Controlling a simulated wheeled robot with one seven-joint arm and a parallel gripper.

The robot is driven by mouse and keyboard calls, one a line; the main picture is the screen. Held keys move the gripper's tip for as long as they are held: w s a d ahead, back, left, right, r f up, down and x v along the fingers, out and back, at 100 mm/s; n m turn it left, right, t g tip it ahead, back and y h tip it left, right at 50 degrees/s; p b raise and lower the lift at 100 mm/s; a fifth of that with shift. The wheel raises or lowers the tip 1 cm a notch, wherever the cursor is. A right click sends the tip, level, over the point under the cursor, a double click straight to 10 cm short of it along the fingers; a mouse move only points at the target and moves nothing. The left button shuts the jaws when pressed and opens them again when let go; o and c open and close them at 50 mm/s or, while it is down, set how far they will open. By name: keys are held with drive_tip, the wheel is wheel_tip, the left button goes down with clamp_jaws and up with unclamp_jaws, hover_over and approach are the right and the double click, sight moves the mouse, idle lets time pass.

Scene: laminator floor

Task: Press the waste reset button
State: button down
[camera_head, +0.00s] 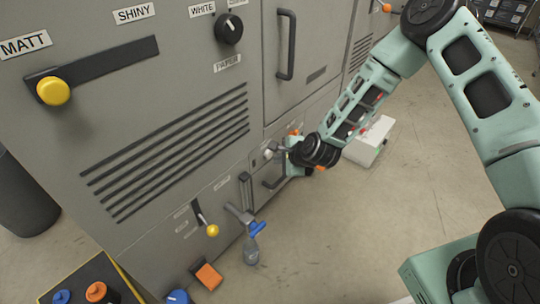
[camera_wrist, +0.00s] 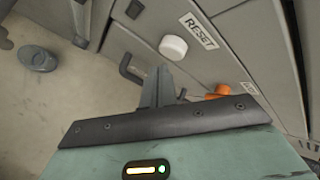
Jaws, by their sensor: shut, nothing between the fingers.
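The reset button is a round white knob (camera_wrist: 173,47) on the grey machine front, beside a white RESET label (camera_wrist: 198,31) in the wrist view. My gripper (camera_wrist: 160,80) is shut and empty, its fingertips just below the white knob in that picture. A gap seems to show between them, but I cannot tell for sure whether they touch. In the head view my gripper (camera_head: 279,153) is at the lower part of the machine, where the arm's end partly hides this panel. A small pale knob (camera_head: 268,154) shows there beside the fingertips.
An orange knob (camera_wrist: 220,91) sits right of my fingers in the wrist view, and a black handle (camera_wrist: 130,66) left of them. Open floor (camera_head: 330,235) lies at right.

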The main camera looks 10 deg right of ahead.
drive_tip(key=shift+s+d+p, duration=0.25)
drive_tip(key=shift+s+d, duration=0.5)
drive_tip(key=shift+s, duration=0.3)
drive_tip(key=shift+s+d+p, duration=0.25)
drive_tip(key=shift+s+d, duration=0.5)
drive_tip(key=shift+s, duration=0.25)
drive_tip(key=s+a+r+n+g, duration=0.2)
drive_tip(key=s+a+r+n, duration=0.3)
drive_tip(key=r+n, duration=0.2)
drive_tip(key=s+a+r+n+g, duration=0.3)
drive_tip(key=s+a+r+n, duration=0.1)
drive_tip(key=s+r+n, duration=0.25)
drive_tip(key=s+d+r+n+g+h+p, duration=0.1)
drive_tip(key=s+r+n+g+h, duration=0.1)
drive_tip(key=s+r+n, duration=0.7)
drive_tip(key=s+d+r+n+g+h+p, duration=0.15)
drive_tip(key=s+r+n, duration=0.25)
drive_tip(key=s+r, duration=0.5)
wheel_tip(320, 180, up, 35)
drive_tip(key=s+p, duration=0.2)
drive_tip(key=p, duration=3.5)
drive_tip(key=shift+a, duration=0.4)
drive_tip(key=shift+y, duration=0.25)
